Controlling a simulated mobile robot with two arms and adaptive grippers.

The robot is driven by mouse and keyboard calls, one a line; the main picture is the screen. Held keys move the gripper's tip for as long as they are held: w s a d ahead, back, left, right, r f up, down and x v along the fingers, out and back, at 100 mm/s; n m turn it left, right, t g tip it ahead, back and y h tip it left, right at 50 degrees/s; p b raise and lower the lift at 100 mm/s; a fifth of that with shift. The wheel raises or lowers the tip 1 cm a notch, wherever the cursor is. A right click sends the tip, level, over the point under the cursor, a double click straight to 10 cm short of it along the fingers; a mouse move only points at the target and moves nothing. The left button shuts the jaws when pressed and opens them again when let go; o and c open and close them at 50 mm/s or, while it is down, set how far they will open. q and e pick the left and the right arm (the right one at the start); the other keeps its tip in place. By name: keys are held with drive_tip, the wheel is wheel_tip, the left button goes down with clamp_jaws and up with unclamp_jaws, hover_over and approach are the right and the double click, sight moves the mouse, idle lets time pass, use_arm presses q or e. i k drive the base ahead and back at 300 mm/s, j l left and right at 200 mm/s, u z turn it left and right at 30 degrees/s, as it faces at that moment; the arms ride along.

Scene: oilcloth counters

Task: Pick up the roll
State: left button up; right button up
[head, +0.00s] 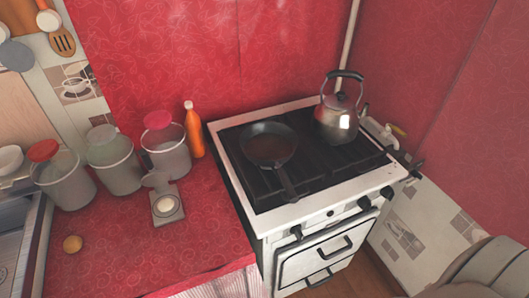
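A small round golden-brown roll (72,244) lies on the red patterned counter (205,235) at the lower left, near the counter's left edge. It lies apart from the canisters and is fully in view. Neither of my grippers shows in the head view. A grey rounded part at the lower right corner looks like part of my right arm.
Several canisters (119,168) and an orange bottle (194,132) line the counter's back. A small scale-like object (166,205) stands right of the roll. The stove (262,217) holds a pan (268,146) and kettle (337,121). Counter around the roll is clear.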

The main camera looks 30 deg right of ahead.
sight(165, 204)
drive_tip(key=k+j+z, duration=0.15)
drive_tip(key=z, duration=0.25)
drive_tip(key=k+j+z, duration=0.1)
drive_tip(key=z, duration=0.3)
drive_tip(key=k+z, duration=0.25)
drive_tip(key=z, duration=0.15)
